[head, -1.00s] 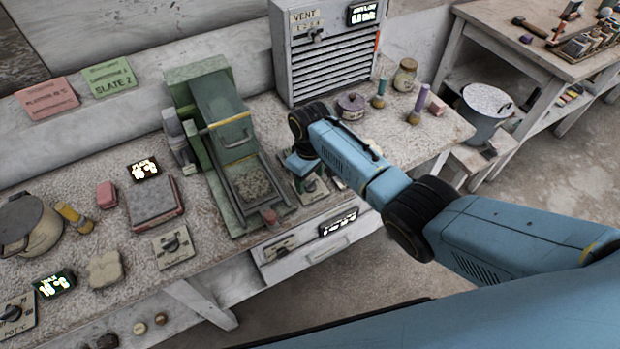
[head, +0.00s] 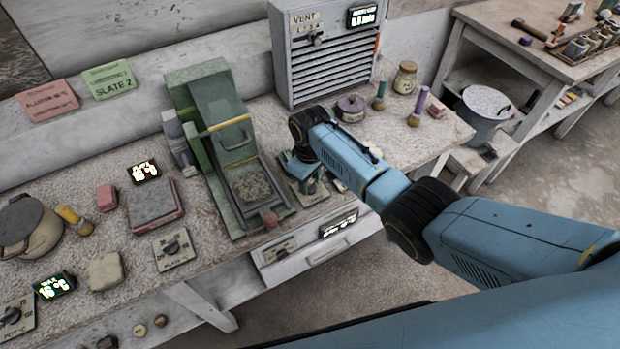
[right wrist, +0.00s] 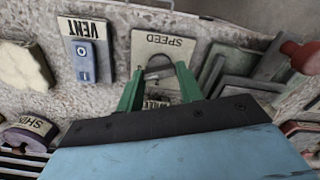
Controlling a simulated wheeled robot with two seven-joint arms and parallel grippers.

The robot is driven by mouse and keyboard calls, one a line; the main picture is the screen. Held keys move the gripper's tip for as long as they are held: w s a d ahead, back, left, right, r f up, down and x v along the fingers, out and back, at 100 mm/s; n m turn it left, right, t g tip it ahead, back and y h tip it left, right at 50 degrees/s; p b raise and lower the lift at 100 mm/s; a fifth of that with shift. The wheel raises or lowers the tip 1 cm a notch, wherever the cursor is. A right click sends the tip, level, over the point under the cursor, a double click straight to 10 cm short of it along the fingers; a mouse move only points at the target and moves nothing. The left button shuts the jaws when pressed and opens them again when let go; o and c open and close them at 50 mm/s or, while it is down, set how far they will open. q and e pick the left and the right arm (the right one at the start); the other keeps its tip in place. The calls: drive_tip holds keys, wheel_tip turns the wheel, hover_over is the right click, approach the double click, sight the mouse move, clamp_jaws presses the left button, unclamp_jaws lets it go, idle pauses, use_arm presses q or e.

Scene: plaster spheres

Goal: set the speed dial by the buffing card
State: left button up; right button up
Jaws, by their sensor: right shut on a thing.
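The speed dial (right wrist: 164,42) shows in the right wrist view as a pale plate marked SPEED with a grey knob. In the head view its plate (head: 316,196) lies on the bench right of the green press, partly covered by my arm. My right gripper (right wrist: 160,72) has its green fingers on either side of the knob and is shut on it. The knob's pointer and scale are hard to read. My left gripper is out of view.
The green press (head: 214,160) stands just left of my right gripper. A grey VENT cabinet (head: 330,62) rises behind it. A lidded pot (head: 351,108), brushes and a jar (head: 405,77) stand to the right. A vent switch (right wrist: 87,62) lies beside the speed plate.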

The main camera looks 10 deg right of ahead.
drive_tip(key=n+p, duration=0.1)
drive_tip(key=n, duration=0.1)
drive_tip(key=shift+n, duration=0.3)
drive_tip(key=n, duration=0.3)
drive_tip(key=shift+n+p, duration=0.3)
drive_tip(key=shift+p, duration=0.05)
drive_tip(key=n, duration=0.3)
drive_tip(key=shift+n, duration=2.1)
drive_tip(key=o, duration=1)
